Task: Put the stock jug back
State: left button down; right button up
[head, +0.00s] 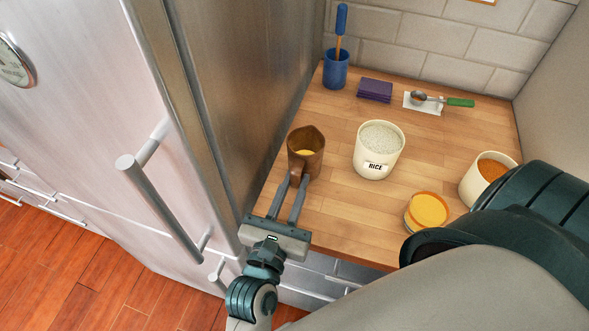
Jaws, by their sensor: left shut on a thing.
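The stock jug, a brown jug (318,142) with a spout and a little yellow content, is upright at the left part of the wooden counter (330,215), close to the steel fridge side. My left gripper (298,182) reaches in from below, its two fingers shut on the near side of the jug, probably at its handle. The fingers hide that part. I cannot tell whether the jug's base touches the counter. My right gripper is not in view.
A rice canister (379,145) stands right of the jug. An orange-topped jar (427,211) and another canister (480,180) are further right. The fridge (235,70) borders the left.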

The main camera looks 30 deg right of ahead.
pick_arm(q)
jog(key=shift+f, duration=0.2)
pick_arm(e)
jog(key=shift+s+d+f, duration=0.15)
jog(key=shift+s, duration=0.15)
pick_arm(q)
jog(key=shift+f+b, duration=0.35)
jog(key=shift+f, duration=0.1)
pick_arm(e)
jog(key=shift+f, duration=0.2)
pick_arm(q)
jog(key=c, duration=1.5)
grip_release()
jog(key=shift+c, duration=0.2)
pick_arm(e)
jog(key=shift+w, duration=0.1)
